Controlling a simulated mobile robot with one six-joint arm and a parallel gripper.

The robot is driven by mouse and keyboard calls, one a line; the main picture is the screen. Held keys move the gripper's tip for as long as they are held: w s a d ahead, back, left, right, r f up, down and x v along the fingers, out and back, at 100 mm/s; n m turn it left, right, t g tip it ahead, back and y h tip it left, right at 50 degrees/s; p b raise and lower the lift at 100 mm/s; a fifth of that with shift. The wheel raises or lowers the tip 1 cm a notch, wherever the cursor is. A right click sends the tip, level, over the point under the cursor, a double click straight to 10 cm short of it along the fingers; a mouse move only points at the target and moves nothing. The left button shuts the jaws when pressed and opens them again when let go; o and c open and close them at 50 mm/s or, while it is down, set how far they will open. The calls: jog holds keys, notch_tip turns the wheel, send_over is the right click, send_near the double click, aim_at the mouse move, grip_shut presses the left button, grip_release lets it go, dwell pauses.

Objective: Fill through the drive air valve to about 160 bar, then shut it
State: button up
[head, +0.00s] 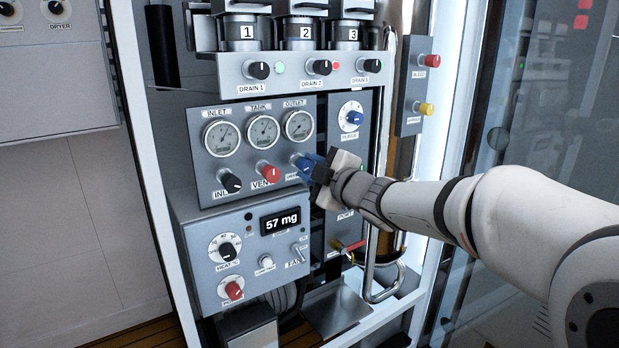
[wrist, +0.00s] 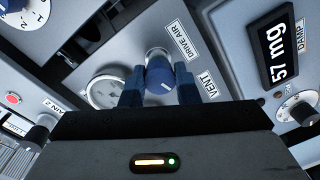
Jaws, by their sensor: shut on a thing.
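The drive air valve is a blue knob (wrist: 160,75) under the "DRIVE AIR" label in the wrist view. My gripper (wrist: 159,88) has its two blue fingers on either side of this knob and is shut on it. In the head view my gripper (head: 310,166) reaches the knob from the right and covers most of it and its label. The inlet gauge (head: 222,137), tank gauge (head: 263,132) and outlet gauge (head: 299,125) sit in a row above. Their needles are too small to read in bar.
The black inlet knob (head: 231,183) and red vent knob (head: 268,172) sit left of my gripper. Drain knobs (head: 258,70) are above, and a display (head: 281,220) reading "57 mg" is below. A bent metal pipe (head: 371,270) and the cabinet's frame stand close to my arm.

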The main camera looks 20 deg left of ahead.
jog(key=shift+n+b, duration=0.6)
jog(key=shift+n, duration=0.4)
jog(key=o, duration=1)
jog(key=shift+c, duration=0.2)
jog(key=shift+s+d+r, duration=0.1)
jog(key=shift+d, duration=0.05)
jog(key=p+v, duration=0.1)
jog(key=v, duration=0.6)
jog(key=shift+s+d+p, duration=0.2)
jog(key=shift+s+p, duration=0.05)
jog(key=shift+p, duration=0.05)
